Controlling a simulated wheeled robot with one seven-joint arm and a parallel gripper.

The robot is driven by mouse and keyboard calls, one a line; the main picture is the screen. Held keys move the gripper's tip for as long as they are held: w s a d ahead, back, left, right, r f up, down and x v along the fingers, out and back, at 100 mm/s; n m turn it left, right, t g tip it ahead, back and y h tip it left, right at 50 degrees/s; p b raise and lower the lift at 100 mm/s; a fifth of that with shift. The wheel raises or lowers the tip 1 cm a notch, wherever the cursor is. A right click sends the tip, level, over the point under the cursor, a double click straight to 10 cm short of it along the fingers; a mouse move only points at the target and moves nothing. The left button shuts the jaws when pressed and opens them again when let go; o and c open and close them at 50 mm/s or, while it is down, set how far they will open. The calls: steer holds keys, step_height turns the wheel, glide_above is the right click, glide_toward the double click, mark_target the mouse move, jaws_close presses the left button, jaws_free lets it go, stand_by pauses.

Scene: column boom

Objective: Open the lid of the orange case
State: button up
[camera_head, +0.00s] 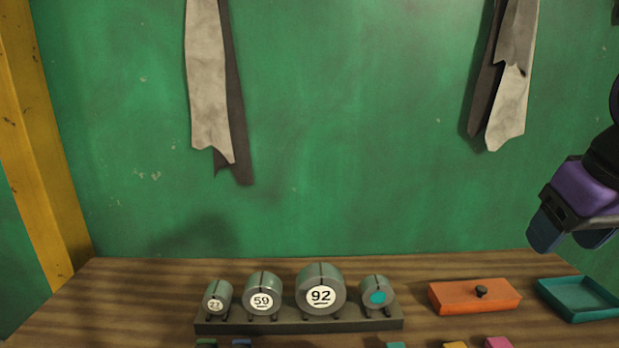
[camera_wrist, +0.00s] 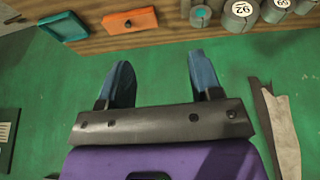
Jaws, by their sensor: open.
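The orange case (camera_head: 474,297) sits on the wooden table at the right, with its lid shut flat. The case also shows in the wrist view (camera_wrist: 130,21), near the top. My gripper (camera_head: 572,238) is in the air at the right, above and to the right of the case and apart from it. In the wrist view its two blue fingers (camera_wrist: 162,72) are spread wide with nothing between them.
A teal tray (camera_head: 580,298) lies just right of the case. Left of the case, several grey cylinders (camera_head: 320,278) marked with numbers rest on a dark rack (camera_head: 300,326). Small coloured blocks (camera_head: 498,342) show at the front edge. A green wall (camera_head: 350,130) with hanging cloth strips (camera_head: 208,90) stands behind.

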steer(key=shift+s+a+f+t, duration=0.15)
steer(key=shift+s+t, duration=0.15)
steer(key=shift+s, duration=0.45)
steer(key=shift+s+a+f+t, duration=0.1)
steer(key=shift+s+t, duration=0.2)
steer(key=shift+s, duration=0.4)
steer(key=m+g+h, duration=0.2)
steer(key=m+h, duration=0.1)
steer(key=m, duration=0.6)
glide_above(482, 288)
steer(key=s+a, duration=0.3)
step_height(482, 288, down, 28)
steer(key=f, duration=0.1)
steer(key=x, duration=0.9)
steer(key=shift+d+f, duration=0.15)
steer(key=shift+c, duration=0.4)
